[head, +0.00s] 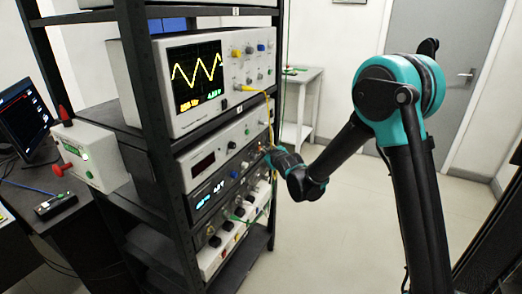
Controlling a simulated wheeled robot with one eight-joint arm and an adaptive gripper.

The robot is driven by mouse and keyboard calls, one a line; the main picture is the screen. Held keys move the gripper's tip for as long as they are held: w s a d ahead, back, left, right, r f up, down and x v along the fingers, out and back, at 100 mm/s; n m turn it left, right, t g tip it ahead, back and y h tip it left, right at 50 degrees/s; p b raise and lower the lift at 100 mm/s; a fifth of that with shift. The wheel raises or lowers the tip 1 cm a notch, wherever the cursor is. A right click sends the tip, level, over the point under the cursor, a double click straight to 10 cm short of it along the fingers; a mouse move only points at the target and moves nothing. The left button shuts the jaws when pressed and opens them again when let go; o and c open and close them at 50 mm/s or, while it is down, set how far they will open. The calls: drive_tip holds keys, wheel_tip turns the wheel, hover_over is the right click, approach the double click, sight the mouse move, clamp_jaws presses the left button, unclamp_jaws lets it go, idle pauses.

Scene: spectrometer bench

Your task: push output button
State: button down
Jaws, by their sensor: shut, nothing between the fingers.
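My gripper (270,153) is shut and empty, with its tip close to the right end of the rack's instrument fronts. It is small and partly dark here, so I cannot tell whether it touches a panel. A dark-fronted unit with a lit blue-white readout (209,192) sits on the rack just left of my wrist. Above it is a pale unit with a dark red-tinted display (204,164). I cannot make out which control is the output button; my gripper and wrist cover part of the panels' right side.
The black rack (148,110) holds an oscilloscope (215,72) above, with a yellow cable (267,95) hanging near my gripper. A white socket strip (213,255) lies below. A grey box with red knobs (92,155) stands left. Floor is clear near the door (425,60).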

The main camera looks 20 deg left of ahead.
drive_tip(key=shift+d, duration=0.15)
idle(0.3)
drive_tip(key=shift+d, duration=0.35)
drive_tip(key=d, duration=0.6)
drive_tip(key=shift+s, duration=0.25)
idle(0.4)
